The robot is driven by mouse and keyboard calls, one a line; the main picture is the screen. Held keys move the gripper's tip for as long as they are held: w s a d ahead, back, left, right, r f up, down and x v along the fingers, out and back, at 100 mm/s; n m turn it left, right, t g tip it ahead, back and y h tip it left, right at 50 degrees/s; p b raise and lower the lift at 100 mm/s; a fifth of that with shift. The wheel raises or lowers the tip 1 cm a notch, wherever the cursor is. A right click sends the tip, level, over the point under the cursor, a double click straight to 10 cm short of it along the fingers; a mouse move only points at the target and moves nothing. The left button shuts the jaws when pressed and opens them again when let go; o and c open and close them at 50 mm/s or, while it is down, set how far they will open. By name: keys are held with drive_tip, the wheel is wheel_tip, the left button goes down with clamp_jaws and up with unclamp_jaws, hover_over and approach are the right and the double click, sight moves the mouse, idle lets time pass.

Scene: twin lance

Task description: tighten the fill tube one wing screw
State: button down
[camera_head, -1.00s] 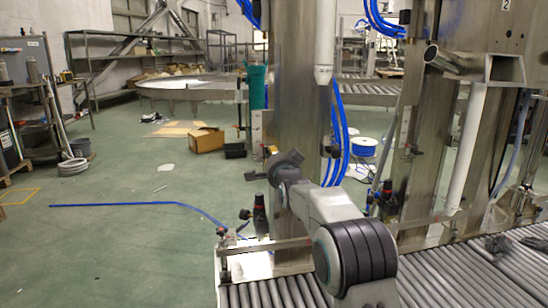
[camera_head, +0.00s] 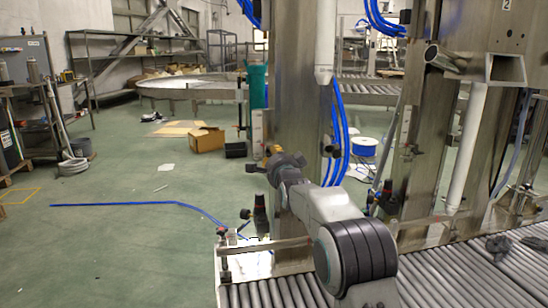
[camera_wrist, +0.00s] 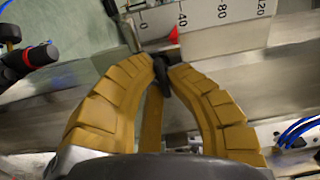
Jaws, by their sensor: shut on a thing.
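In the wrist view, the two yellow padded fingers of my gripper (camera_wrist: 162,66) close at their tips on a small black wing screw (camera_wrist: 161,76). The fingertips cover much of the screw, so its wings and thread are not clear. It sits below a white scale plate (camera_wrist: 215,22) with black numbers and a red pointer (camera_wrist: 173,36). In the head view, my gripper (camera_head: 270,150) is small and partly hidden by my dark wrist, in front of the tall steel column (camera_head: 300,90). The screw cannot be made out there.
A black and red knob (camera_wrist: 35,55) is at the left of the wrist view. Blue hoses (camera_wrist: 298,130) are at the lower right. In the head view, a roller conveyor (camera_head: 470,275) runs below my arm. Open green floor (camera_head: 120,235) lies to the left.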

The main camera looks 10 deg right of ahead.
drive_tip(key=c, duration=1.3)
unclamp_jaws()
drive_tip(key=shift+o, duration=0.2)
drive_tip(key=s, duration=1.2)
drive_tip(key=s+r+n+g+p, duration=0.5)
drive_tip(key=s+r+n+p, duration=0.1)
drive_tip(key=s+p, duration=0.8)
drive_tip(key=s+r+n+g+p, duration=0.4)
drive_tip(key=s+r+p, duration=0.5)
drive_tip(key=s+p, duration=0.5)
drive_tip(key=s+r+n+g+p, duration=0.5)
drive_tip(key=s+r+n+p, duration=0.2)
drive_tip(key=s+p, duration=0.7)
drive_tip(key=shift+s+a+r+n+g, duration=0.2)
drive_tip(key=shift+r+n+g, duration=0.1)
drive_tip(key=shift+r, duration=0.4)
